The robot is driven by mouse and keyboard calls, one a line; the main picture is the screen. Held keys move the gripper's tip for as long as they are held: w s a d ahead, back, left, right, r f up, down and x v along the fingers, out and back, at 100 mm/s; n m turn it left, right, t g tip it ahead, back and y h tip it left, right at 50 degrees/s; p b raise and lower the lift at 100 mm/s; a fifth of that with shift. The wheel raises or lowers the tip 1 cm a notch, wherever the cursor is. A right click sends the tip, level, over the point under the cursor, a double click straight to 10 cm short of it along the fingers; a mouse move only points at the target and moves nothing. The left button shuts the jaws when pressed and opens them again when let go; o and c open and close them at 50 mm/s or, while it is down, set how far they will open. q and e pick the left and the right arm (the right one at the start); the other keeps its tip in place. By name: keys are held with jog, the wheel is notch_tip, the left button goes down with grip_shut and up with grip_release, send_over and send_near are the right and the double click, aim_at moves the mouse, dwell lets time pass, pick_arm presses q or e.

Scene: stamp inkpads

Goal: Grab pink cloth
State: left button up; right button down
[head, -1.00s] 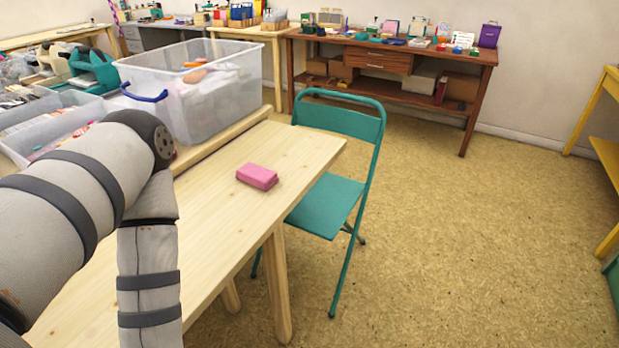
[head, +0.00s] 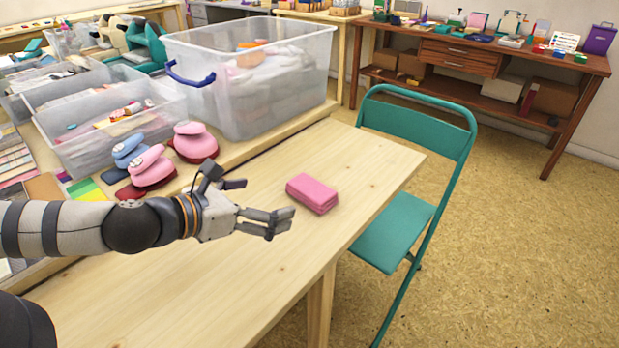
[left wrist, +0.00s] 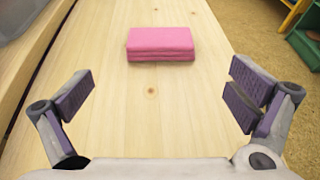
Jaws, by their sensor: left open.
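The pink cloth (head: 312,193) is a folded, block-like stack lying flat on the pale wooden table (head: 230,285). My left gripper (head: 279,222) is just left of the cloth and a little nearer the camera, apart from it. In the left wrist view the cloth (left wrist: 160,44) lies ahead, centred between the fingers. The left gripper (left wrist: 166,98) is open and empty there, with its finger pads wide apart. My right gripper is not in view.
A large clear bin (head: 250,85) stands behind the cloth on a raised ledge. Pink and blue stampers (head: 195,142) stand left of it, close behind my left arm. A teal folding chair (head: 405,220) is at the table's right edge. The table around the cloth is clear.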

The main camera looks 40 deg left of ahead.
pick_arm(q)
jog(key=b, duration=0.2)
send_near(308, 189)
jog(key=shift+w+d+f, duration=0.25)
jog(key=shift+w+f, duration=0.6)
jog(key=shift+w, duration=0.05)
jog(key=x, duration=0.2)
jog(key=b+x, duration=0.1)
jog(key=x, duration=0.1)
jog(key=b+x, duration=0.1)
jog(key=x, duration=0.1)
jog(key=shift+w+d+r, duration=0.1)
jog(key=shift+w+r, duration=0.1)
jog(key=shift+w, duration=0.45)
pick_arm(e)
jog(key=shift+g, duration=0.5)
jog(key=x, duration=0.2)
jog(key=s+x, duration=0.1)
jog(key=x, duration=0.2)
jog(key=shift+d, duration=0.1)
pick_arm(q)
jog(key=c, duration=0.9)
